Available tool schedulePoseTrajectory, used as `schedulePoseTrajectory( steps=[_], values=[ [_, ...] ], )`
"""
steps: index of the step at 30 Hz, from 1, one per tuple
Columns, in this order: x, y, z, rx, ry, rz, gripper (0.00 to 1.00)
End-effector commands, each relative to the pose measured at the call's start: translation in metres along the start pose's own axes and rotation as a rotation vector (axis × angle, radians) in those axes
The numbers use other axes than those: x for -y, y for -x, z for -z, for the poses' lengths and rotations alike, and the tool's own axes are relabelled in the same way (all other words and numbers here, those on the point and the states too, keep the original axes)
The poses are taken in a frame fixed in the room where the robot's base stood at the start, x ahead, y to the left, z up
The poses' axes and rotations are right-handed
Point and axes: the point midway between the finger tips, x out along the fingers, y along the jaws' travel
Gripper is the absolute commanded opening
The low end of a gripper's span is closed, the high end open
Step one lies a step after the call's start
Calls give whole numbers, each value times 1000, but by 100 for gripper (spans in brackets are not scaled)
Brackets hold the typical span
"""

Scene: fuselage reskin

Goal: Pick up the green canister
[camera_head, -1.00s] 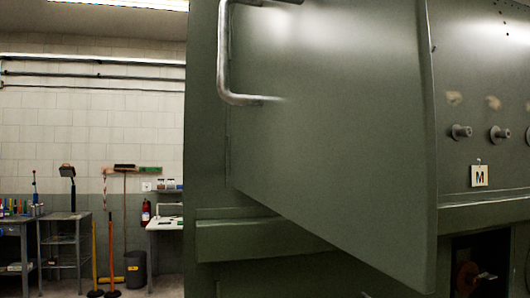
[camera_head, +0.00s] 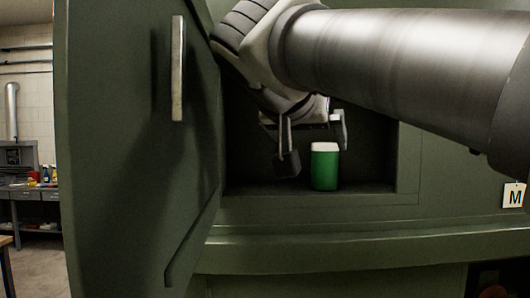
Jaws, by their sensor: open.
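The green canister (camera_head: 324,170) with a white lid stands upright on the floor of a recessed compartment (camera_head: 408,165) in the green cabinet. My gripper (camera_head: 315,160) reaches into the compartment from above. Its jaws are open, one dark finger to the left of the canister and apart from it, the other near the canister's upper right. I cannot tell whether the right finger touches the lid or is in front of or behind it.
The open cabinet door (camera_head: 130,150) with a metal handle (camera_head: 178,68) stands left of the compartment. A ledge (camera_head: 360,242) runs below the opening. A card marked M (camera_head: 514,195) is at the right. A workbench (camera_head: 28,192) stands far left.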

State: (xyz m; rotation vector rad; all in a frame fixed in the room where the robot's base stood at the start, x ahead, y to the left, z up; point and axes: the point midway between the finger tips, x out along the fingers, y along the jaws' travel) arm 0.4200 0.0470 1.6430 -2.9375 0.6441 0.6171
Motion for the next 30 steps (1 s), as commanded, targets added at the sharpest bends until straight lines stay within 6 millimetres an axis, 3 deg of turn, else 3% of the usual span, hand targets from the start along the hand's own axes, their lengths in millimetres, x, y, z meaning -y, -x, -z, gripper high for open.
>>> schedulePoseTrajectory(
  steps=[4,12,20,30],
  values=[
    [3,-8,11,-17,-19,-2,100],
    [2,-54,12,-17,-17,-3,100],
    [0,-74,13,-16,-17,-2,100],
    [-3,-116,14,-16,-17,-1,100]
  ],
)
